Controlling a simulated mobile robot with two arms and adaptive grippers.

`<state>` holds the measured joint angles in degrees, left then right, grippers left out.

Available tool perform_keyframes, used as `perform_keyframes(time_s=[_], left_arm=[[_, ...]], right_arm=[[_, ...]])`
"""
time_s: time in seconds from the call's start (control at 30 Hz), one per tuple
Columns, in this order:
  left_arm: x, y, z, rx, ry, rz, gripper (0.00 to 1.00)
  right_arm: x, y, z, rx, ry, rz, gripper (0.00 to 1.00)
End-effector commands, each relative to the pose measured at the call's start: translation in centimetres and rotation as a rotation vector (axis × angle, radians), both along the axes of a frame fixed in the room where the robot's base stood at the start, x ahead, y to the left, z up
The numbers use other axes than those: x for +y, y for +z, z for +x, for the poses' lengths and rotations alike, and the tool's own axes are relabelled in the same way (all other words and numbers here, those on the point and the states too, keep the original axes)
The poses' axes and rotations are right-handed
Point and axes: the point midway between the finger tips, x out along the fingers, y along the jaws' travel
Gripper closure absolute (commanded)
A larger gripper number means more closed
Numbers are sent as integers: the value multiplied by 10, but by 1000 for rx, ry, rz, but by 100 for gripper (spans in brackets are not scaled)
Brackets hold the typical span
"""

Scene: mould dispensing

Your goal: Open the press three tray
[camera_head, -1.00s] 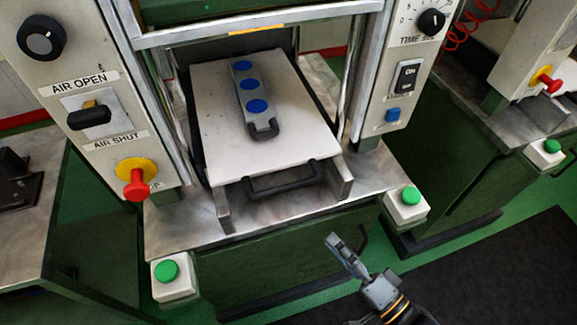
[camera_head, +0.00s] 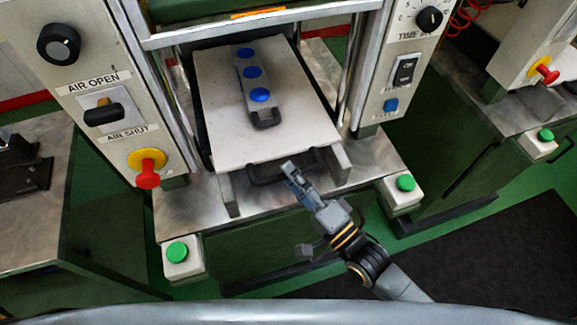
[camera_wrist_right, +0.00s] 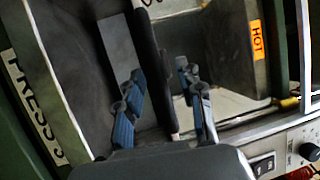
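The press tray (camera_head: 220,140) is a pale plate between the press columns, with a black handle (camera_head: 262,178) across its front edge. A grey mould with a black grip and blue discs (camera_head: 252,73) lies on it. My right gripper (camera_head: 290,170) is at the handle and covers part of it. In the right wrist view my right gripper (camera_wrist_right: 160,76) is open, with its fingers on either side of a black bar, which looks like the handle (camera_wrist_right: 150,45). I cannot tell whether either finger touches it. My left gripper is not in view.
A PRESS 3 label (camera_wrist_right: 33,105) shows in the wrist view. Green buttons (camera_head: 177,252) (camera_head: 406,183) stand at both front corners of the press. A red stop knob (camera_head: 148,178) sticks out on the left panel. Green floor and a dark mat (camera_head: 490,260) lie in front.

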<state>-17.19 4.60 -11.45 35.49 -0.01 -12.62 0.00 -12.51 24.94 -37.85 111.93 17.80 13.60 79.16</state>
Motion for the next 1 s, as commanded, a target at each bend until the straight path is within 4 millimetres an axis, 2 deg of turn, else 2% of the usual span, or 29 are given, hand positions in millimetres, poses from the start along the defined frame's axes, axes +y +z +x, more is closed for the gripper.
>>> perform_keyframes(time_s=[0.13, 0.43, 0.47, 0.63, 1.0], left_arm=[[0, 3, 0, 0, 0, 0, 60], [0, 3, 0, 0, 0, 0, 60], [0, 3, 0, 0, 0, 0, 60], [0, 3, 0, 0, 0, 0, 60], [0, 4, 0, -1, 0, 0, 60]], right_arm=[[7, 3, 8, 0, 0, 1, 63], [8, 2, 10, 1, 0, -1, 63], [8, 2, 9, 1, 0, -1, 67], [8, 2, 9, 0, 0, 0, 100], [8, 3, 9, -2, 0, 1, 100]])
